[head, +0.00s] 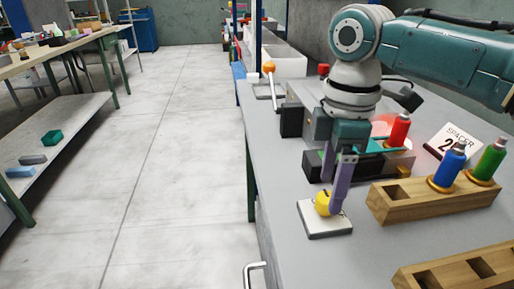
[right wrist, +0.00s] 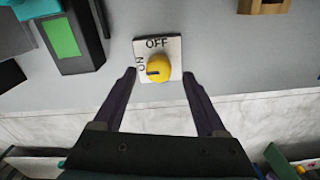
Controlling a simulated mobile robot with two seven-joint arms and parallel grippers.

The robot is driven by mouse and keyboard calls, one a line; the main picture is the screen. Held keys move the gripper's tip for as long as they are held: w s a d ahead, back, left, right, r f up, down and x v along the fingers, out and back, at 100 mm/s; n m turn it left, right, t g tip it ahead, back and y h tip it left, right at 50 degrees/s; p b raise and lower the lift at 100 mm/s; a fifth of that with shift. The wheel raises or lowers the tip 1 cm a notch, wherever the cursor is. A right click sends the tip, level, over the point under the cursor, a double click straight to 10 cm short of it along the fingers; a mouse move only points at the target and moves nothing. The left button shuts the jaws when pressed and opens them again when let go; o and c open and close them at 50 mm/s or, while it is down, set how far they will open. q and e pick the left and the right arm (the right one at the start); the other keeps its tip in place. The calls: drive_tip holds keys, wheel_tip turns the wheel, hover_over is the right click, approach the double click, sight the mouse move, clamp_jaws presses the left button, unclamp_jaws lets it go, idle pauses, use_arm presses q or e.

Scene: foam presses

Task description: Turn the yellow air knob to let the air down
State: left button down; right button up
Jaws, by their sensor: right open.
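The yellow air knob (head: 323,203) sits on a white square plate (head: 330,225) near the bench's left edge. In the right wrist view the knob (right wrist: 159,67) shows a dark mark pointing left, towards the ON lettering; OFF is printed along the plate's top. My right gripper (head: 332,193) points down at the knob, its purple fingers open. In the wrist view the fingertips (right wrist: 159,74) lie on either side of the knob, with visible gaps; whether they are down at its height I cannot tell. My left gripper is not in view.
A wooden rack (head: 398,213) with blue (head: 449,167) and green (head: 489,160) cans stands right of the plate. Another wooden rack (head: 462,275) lies at front right. Bare bench surrounds the plate's front.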

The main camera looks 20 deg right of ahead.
sight(322, 198)
drive_tip(key=shift+f, duration=1.4)
clamp_jaws()
